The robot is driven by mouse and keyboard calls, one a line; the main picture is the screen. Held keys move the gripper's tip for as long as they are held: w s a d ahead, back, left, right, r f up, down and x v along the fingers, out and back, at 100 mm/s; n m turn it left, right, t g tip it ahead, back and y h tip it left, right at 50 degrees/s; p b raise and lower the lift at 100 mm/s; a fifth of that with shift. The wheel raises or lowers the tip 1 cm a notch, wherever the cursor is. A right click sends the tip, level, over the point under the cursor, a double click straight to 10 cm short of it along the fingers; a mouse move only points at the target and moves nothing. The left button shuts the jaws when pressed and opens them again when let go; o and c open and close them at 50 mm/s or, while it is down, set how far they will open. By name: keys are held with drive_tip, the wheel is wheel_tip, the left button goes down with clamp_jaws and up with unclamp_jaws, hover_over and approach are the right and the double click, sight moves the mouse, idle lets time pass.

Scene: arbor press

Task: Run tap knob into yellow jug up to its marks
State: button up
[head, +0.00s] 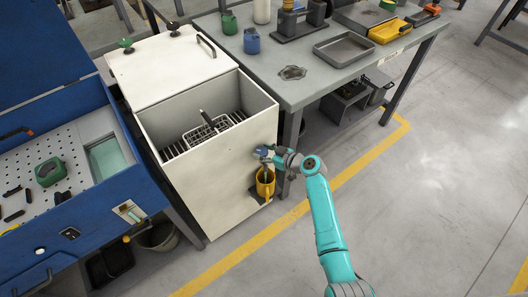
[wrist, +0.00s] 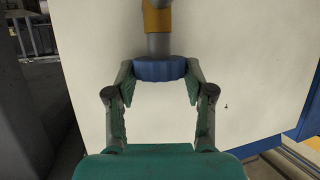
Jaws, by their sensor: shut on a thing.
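The tap knob (wrist: 159,69) is a blue ribbed disc on a grey stem below a brass fitting in the wrist view. My gripper (wrist: 160,75) is shut on it, with one finger on each side. In the head view my gripper (head: 268,153) is at the right side of the white tank, and the blue knob shows between its fingers. The yellow jug (head: 265,184) stands upright on a small ledge just below the tap, partly behind my gripper. Its marks and any water in it cannot be made out. The jug does not show in the wrist view.
The white tank (head: 170,190) is open on top, with a wire basket (head: 208,130) inside. A blue cabinet (head: 60,215) stands at left. A grey workbench (head: 300,87) with trays and blue and green jugs stands behind. The floor at right is clear.

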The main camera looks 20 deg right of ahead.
drive_tip(key=o, duration=1.2)
drive_tip(key=v, duration=1.2)
drive_tip(key=shift+f, duration=0.15)
idle(1.6)
